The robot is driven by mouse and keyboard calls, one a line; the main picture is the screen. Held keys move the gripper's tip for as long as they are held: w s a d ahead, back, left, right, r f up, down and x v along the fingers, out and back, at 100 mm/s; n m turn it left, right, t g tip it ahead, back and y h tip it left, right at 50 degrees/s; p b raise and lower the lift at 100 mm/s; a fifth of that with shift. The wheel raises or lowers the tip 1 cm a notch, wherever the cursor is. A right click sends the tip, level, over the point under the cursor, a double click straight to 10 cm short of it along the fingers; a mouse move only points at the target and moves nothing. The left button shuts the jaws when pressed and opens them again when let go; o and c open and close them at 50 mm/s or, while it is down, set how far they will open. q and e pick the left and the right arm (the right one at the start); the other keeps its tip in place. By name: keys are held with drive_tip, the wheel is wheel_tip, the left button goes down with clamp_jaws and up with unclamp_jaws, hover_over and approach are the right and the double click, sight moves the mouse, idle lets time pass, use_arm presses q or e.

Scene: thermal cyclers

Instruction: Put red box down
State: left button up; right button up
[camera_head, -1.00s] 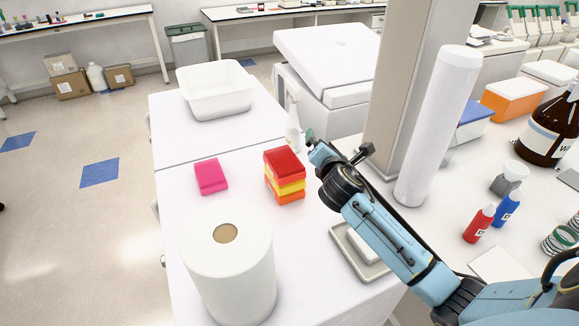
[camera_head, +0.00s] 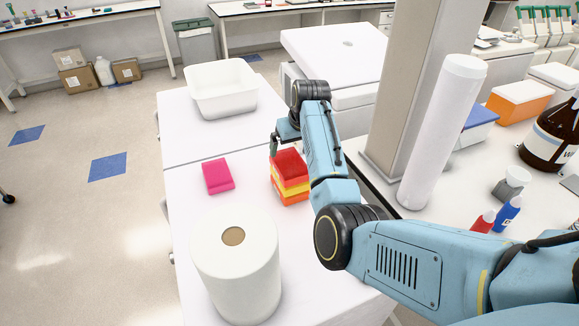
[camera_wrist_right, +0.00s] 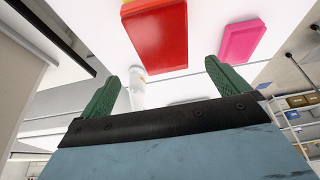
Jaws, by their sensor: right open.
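The red box (camera_head: 289,162) lies on top of a stack, above a yellow box (camera_head: 291,179) and an orange box (camera_head: 292,196), on the white bench. It also shows in the right wrist view (camera_wrist_right: 158,42), beyond the fingers. My right gripper (camera_head: 274,143) is just behind the stack in the head view, partly hidden by its own wrist. In the wrist view its green fingers (camera_wrist_right: 168,85) are spread apart with nothing between them, clear of the red box. My left gripper is in neither view.
A pink box (camera_head: 218,176) lies left of the stack. A white paper roll (camera_head: 237,275) stands in front and a white tub (camera_head: 222,90) stands behind. A pillar and a tall white cylinder (camera_head: 440,130) rise to the right. The bench between the tub and pink box is clear.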

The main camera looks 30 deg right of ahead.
sight(290, 161)
drive_tip(key=x, duration=0.2)
drive_tip(key=shift+w+f, duration=0.15)
drive_tip(key=shift+f, duration=0.05)
drive_tip(key=f, duration=0.4)
drive_tip(key=shift+w+a+b, duration=0.3)
drive_tip(key=shift+w, duration=0.05)
drive_tip(key=shift+w+f, duration=0.25)
drive_tip(key=shift+f, duration=0.35)
drive_tip(key=c, duration=1.1)
